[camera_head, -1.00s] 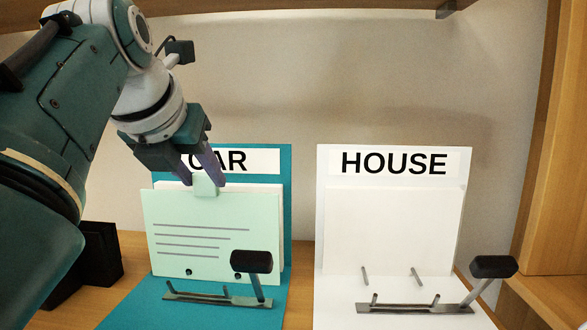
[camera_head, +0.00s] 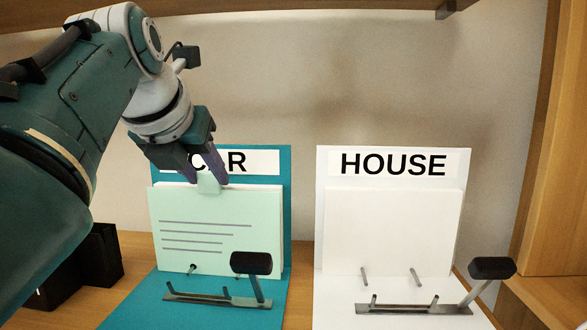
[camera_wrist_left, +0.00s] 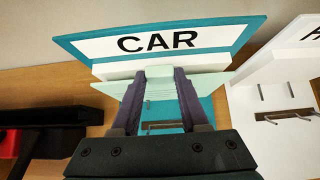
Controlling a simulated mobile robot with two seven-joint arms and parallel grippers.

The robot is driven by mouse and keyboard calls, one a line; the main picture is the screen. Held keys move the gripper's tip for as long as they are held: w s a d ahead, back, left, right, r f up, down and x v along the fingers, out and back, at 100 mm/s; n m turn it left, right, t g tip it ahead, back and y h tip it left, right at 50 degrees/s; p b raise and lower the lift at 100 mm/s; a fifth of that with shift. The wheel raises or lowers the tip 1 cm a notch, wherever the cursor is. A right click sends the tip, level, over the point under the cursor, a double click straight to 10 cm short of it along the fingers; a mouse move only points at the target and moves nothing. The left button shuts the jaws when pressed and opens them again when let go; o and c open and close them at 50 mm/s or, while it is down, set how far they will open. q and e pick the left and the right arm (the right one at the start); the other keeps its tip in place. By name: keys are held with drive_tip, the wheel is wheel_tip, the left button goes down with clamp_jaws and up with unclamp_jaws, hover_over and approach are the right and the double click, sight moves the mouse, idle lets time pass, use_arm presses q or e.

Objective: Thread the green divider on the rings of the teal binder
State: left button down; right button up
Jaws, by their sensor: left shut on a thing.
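The light green divider (camera_head: 205,237) stands upright in front of the white pages of the teal binder (camera_head: 285,220), labelled CAR. My left gripper (camera_head: 211,184) is shut on the tab at the divider's top edge. In the left wrist view the divider (camera_wrist_left: 217,84) shows edge-on past the fingers (camera_wrist_left: 160,74). A thin ring prong (camera_head: 191,269) appears to poke through the divider's lower left hole. The lower right hole is hidden behind the black lever handle (camera_head: 251,263). The front ring prongs on the metal bar (camera_head: 215,299) stand clear of the divider. My right gripper is not in view.
A white binder (camera_head: 467,185) labelled HOUSE stands open to the right, with its own prongs and black-handled lever (camera_head: 492,267). A black object (camera_head: 95,265) stands at the left. A wooden panel (camera_head: 560,150) bounds the right side.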

use_arm(q)
drive_tip(key=shift+w, duration=0.35)
drive_tip(key=shift+g+p, duration=0.4)
drive_tip(key=shift+p, duration=1.05)
drive_tip(key=shift+f+p, duration=0.1)
drive_tip(key=shift+p, duration=1.05)
idle(1.0)
drive_tip(key=shift+w, duration=0.1)
unclamp_jaws()
idle(0.6)
wheel_tip(320, 180, up, 8)
drive_tip(key=p, duration=0.9)
